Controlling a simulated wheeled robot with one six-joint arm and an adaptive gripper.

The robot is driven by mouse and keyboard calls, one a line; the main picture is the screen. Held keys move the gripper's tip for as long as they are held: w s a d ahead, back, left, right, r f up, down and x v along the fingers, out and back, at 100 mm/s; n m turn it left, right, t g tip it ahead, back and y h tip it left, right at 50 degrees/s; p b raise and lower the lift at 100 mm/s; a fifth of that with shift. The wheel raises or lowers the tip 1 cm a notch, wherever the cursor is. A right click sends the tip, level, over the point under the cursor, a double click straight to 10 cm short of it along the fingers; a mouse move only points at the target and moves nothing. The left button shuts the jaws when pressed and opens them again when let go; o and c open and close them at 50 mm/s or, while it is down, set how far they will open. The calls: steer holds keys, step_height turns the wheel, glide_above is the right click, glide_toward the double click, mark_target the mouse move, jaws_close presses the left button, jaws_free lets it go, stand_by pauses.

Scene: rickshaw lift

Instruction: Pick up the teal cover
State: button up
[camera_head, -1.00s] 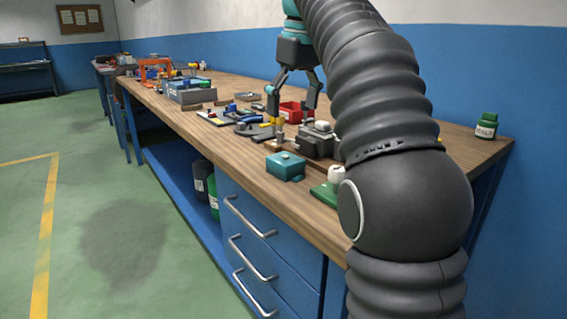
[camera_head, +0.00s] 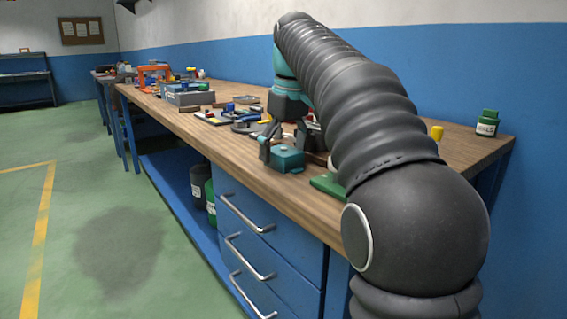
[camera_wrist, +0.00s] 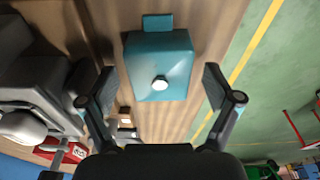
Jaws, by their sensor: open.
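The teal cover (camera_head: 287,158) is a small box-like block on the wooden bench near its front edge. In the wrist view the teal cover (camera_wrist: 160,62) lies at upper centre, with a pale hexagonal knob on top and a small tab at its far side. My gripper (camera_head: 283,152) is open and low over the bench at the cover. In the wrist view its two fingers (camera_wrist: 158,88) are spread left and right of the cover's near part, with gaps on both sides. I see no contact.
A grey machine part (camera_wrist: 35,95) stands left of the cover in the wrist view. A green base (camera_head: 328,185) is close by on the bench (camera_head: 190,122). The bench edge and floor are close to the cover.

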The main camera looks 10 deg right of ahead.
steer(key=shift+f, duration=0.35)
steer(key=c, duration=1.3)
steer(key=shift+r, duration=0.15)
